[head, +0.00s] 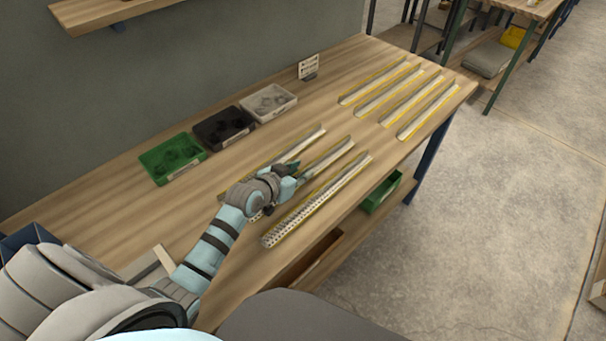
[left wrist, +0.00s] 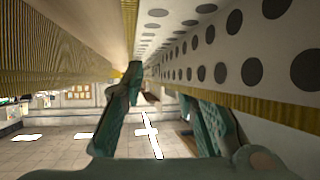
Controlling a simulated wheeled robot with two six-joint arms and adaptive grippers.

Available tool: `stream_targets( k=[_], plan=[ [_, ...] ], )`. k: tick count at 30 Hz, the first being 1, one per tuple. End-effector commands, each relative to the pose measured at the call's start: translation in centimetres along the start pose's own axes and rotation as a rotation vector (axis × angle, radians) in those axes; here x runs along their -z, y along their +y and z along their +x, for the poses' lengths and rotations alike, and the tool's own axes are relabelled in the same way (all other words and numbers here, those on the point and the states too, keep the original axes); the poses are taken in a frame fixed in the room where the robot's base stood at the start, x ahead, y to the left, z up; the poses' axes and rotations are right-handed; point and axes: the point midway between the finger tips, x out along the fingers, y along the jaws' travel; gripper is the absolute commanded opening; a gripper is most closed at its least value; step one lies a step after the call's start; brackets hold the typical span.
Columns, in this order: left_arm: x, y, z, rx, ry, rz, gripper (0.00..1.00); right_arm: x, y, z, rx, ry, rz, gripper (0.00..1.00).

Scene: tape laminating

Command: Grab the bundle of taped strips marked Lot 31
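Three long, pale perforated strip bundles with yellow edges lie side by side on the wooden table: a left one (head: 304,143), a middle one (head: 333,155) and a right one (head: 318,202). No Lot 31 marking is legible on any of them. My left gripper (head: 292,177) is over the middle bundle and hides part of it. In the left wrist view the fingers (left wrist: 165,112) stand apart, with a perforated strip (left wrist: 225,50) close up beside and above them. Whether it sits between the fingers I cannot tell. My right gripper is not in view.
Several similar strips (head: 428,110) lie at the table's far end. A green bin (head: 172,158), a black bin (head: 223,128) and a white bin (head: 268,103) stand along the wall side, near a small sign (head: 309,66). Another green bin (head: 381,192) is below the tabletop.

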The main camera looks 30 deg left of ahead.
Motion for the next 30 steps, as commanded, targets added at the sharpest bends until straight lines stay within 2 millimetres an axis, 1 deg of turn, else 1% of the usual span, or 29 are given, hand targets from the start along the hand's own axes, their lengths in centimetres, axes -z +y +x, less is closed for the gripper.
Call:
stream_targets(
  k=[1,3,4,20,23,26,29,30],
  plan=[
    [0.0,0.0,0.0,-0.001,-0.001,-0.001,0.14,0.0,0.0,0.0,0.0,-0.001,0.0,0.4],
    [0.0,0.0,0.0,-0.001,-0.001,-0.001,0.02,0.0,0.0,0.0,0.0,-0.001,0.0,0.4],
    [-0.1,0.0,0.0,-0.001,-0.001,-0.001,0.0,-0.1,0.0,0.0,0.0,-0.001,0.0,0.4],
    [0.2,0.0,-0.1,0.0,0.001,0.0,0.0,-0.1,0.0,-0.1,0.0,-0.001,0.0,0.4],
    [1.0,0.0,-0.5,0.0,0.002,0.001,0.0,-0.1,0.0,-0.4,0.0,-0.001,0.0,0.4],
    [2.5,0.0,-1.3,0.0,0.004,0.002,0.0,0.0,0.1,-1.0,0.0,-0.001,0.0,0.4],
    [5.1,0.0,-2.7,-0.001,0.007,0.003,0.0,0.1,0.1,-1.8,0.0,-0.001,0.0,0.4],
    [6.4,0.0,-3.4,0.0,0.008,0.003,0.0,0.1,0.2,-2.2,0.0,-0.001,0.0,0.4]
  ],
)
